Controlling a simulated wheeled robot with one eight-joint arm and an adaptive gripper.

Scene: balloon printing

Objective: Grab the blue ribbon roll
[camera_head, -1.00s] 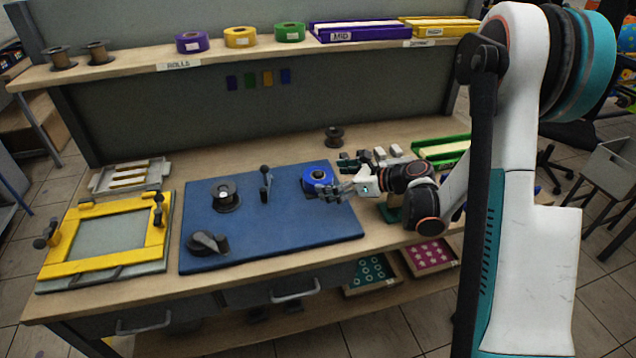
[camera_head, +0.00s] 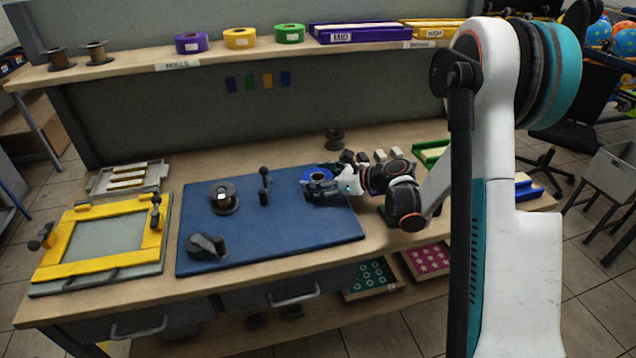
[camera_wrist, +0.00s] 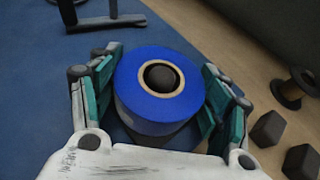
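The blue ribbon roll (camera_wrist: 150,115) lies on the right part of the blue board (camera_head: 290,236). A dark round knob shows in the roll's centre hole in the wrist view. The roll (camera_head: 318,174) is partly covered by my gripper in the head view. My gripper (camera_wrist: 160,100) is open around the roll, with one teal-padded finger on each side. The left finger looks very near the roll's side; a small gap shows on the right. I cannot tell whether either finger touches it.
On the board stand a black spool (camera_head: 224,198), an upright lever (camera_head: 265,187) and a dark crank-like part (camera_head: 206,246). Another spool (camera_head: 334,138) and small blocks (camera_head: 380,155) stand behind my gripper. A yellow frame (camera_head: 100,262) lies at left. Purple, yellow and green rolls (camera_head: 289,33) stand on the shelf.

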